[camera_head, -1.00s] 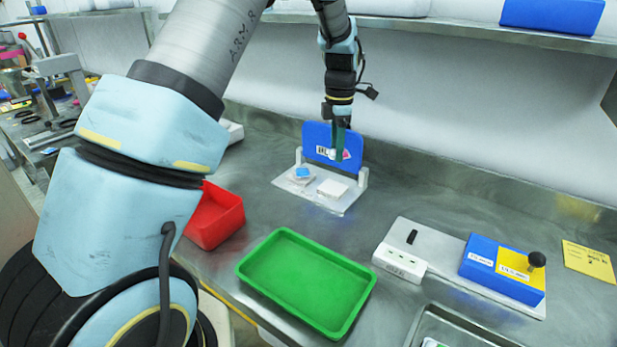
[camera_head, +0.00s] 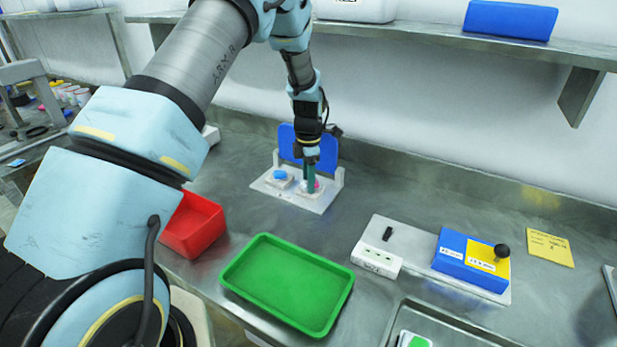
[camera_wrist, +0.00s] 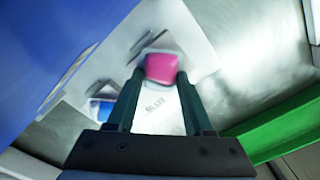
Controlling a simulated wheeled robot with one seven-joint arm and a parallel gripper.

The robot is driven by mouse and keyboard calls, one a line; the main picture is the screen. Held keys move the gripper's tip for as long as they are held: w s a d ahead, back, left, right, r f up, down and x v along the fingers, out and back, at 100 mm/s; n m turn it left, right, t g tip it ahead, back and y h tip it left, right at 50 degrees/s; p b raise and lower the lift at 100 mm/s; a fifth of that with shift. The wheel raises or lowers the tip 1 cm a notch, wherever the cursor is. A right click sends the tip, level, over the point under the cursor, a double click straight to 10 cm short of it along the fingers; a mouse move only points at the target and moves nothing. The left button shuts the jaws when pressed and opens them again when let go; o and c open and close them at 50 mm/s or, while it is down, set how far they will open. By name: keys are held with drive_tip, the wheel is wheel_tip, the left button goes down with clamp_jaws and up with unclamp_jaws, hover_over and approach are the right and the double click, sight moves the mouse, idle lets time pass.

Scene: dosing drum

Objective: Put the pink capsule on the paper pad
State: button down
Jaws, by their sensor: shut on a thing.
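The pink capsule (camera_wrist: 161,68) is between the fingertips of my gripper (camera_wrist: 158,76) in the wrist view. My gripper is shut on it. In the head view a little pink (camera_head: 317,186) shows beside the fingertips of my gripper (camera_head: 310,188), low over the right side of the white base plate (camera_head: 318,204). The white paper pad (camera_head: 302,187) is mostly hidden by the fingers. I cannot tell whether the capsule touches it. A blue piece (camera_head: 280,174) lies on the left side of the plate, and also shows in the wrist view (camera_wrist: 103,110).
A blue upright panel (camera_head: 328,152) stands close behind the fingers, with a white post at the plate's right edge. A red bin (camera_head: 193,225) and a green tray (camera_head: 287,285) stand in front. A white and blue device (camera_head: 470,263) is at the right.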

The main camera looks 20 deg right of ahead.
drive_tip(key=shift+f, duration=0.1)
drive_tip(key=shift+c, duration=1.4)
unclamp_jaws()
wheel_tip(320, 180, up, 12)
drive_tip(key=b, duration=0.5)
drive_tip(key=a+r+m, duration=0.1)
drive_tip(key=a+m, duration=0.3)
drive_tip(key=a, duration=0.7)
drive_tip(key=s+a+m, duration=0.7)
drive_tip(key=a, duration=0.4)
drive_tip(key=s+a+m+t, duration=0.1)
drive_tip(key=s+a+m, duration=0.6)
drive_tip(key=a, duration=0.5)
drive_tip(key=shift+s+f+t, duration=0.3)
